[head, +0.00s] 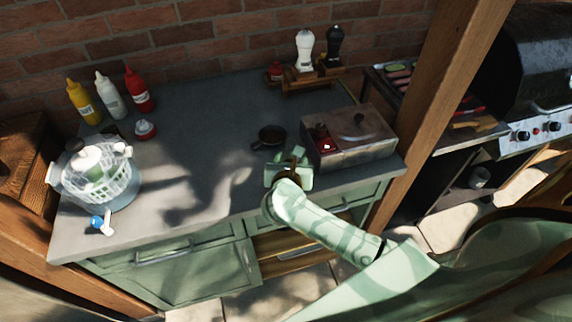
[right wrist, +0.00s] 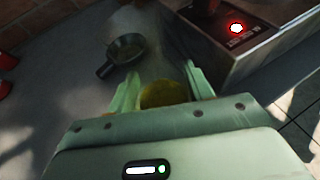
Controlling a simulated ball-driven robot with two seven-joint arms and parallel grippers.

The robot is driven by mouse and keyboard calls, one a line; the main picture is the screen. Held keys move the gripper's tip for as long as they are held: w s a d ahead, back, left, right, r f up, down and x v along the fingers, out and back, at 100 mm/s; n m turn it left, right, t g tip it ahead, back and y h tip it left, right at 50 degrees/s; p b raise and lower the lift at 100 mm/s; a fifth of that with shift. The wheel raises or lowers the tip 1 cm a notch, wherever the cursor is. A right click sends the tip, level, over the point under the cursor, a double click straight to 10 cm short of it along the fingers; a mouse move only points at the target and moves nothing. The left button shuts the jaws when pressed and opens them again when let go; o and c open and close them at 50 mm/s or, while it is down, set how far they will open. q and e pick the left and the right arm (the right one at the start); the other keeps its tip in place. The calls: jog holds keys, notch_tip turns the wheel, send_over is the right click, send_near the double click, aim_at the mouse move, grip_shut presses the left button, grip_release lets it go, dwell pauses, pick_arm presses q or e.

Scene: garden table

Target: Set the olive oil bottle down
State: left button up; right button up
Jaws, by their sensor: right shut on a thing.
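My right gripper (head: 288,168) is over the front right part of the grey counter, left of the metal box cooker. In the right wrist view its two fingers (right wrist: 163,88) are shut around a rounded yellow-olive thing (right wrist: 165,95), which looks like the olive oil bottle. Only its end shows there; the gripper hides most of it in the head view. I cannot tell whether its base touches the counter (head: 205,140). My left gripper is not in view.
A small dark pan (head: 270,136) lies just beyond the gripper. The metal box cooker (head: 348,140) with a red light is close on the right. A salad spinner (head: 95,175), sauce bottles (head: 110,97) and a mill rack (head: 312,75) stand farther off. The counter's middle is clear.

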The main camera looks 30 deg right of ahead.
jog(key=shift+w+a+f, duration=0.2)
jog(key=shift+a+f, duration=0.35)
jog(key=shift+a, duration=0.25)
jog(key=shift+s+d, duration=0.15)
jog(key=shift+d, duration=0.15)
jog(key=shift+d+f, duration=0.2)
jog(key=shift+f, duration=0.05)
jog(key=o, duration=0.9)
jog(key=shift+o, duration=1.2)
jog(key=shift+a, duration=0.3)
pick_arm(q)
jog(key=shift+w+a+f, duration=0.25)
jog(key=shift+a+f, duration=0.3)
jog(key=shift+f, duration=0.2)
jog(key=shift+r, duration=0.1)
pick_arm(e)
jog(key=shift+d+r, duration=0.1)
jog(key=shift+d, duration=0.05)
jog(key=shift+r, duration=0.2)
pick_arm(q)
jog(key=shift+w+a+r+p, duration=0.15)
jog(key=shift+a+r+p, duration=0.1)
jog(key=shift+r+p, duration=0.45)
pick_arm(e)
jog(key=v, duration=1.2)
